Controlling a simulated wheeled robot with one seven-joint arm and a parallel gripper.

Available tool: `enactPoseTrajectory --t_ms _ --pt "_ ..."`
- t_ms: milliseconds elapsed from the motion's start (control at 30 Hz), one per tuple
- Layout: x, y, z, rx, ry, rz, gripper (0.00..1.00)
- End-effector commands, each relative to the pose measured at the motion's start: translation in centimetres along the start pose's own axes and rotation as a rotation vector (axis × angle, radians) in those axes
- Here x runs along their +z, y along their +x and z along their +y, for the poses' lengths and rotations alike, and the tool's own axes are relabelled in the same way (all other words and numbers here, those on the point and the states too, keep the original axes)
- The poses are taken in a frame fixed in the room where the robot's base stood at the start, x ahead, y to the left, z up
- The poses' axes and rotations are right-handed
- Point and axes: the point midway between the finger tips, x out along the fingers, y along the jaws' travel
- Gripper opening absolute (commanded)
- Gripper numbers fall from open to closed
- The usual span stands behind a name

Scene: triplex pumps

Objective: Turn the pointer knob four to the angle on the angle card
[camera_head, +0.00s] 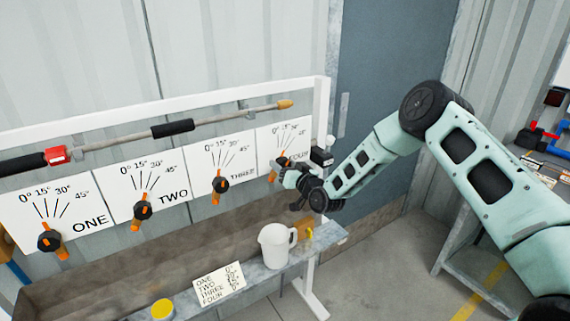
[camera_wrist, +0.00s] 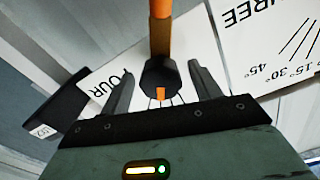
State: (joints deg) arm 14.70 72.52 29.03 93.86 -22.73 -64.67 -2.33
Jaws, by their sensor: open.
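Knob four (camera_head: 283,162) has a black hub with an orange bar, on the white plate marked FOUR (camera_head: 294,133) at the right end of the row. My gripper (camera_head: 282,172) is in front of it and partly hides it. In the wrist view, upside down, my gripper (camera_wrist: 162,70) is open, with one finger on each side of the black hub (camera_wrist: 158,76). Gaps show on both sides. The orange bar (camera_wrist: 160,35) runs away from my gripper. The angle card (camera_head: 218,285) lies on the ledge; its angles are too small to read.
Knobs one (camera_head: 50,240), two (camera_head: 143,210) and three (camera_head: 220,184) sit to the left. A white jug (camera_head: 275,246) and a yellow lid (camera_head: 162,309) are on the ledge. A dark box (camera_wrist: 58,108) is beside plate FOUR. A bar crosses above the plates.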

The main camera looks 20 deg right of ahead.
Motion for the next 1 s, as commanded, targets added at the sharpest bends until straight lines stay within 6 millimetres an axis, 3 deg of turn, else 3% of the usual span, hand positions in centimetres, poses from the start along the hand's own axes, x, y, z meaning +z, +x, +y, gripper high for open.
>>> enactPoseTrajectory --t_ms 300,367,533,1000 --pt "0.03 0.23 -0.04 -0.001 0.0 -0.001 0.63" --pt "0.03 0.23 -0.04 -0.001 0.0 -0.001 0.49" --pt "0.02 0.22 -0.04 -0.001 0.0 0.0 0.01" --pt "0.38 0.24 -0.01 -0.003 -0.139 0.001 0.0"
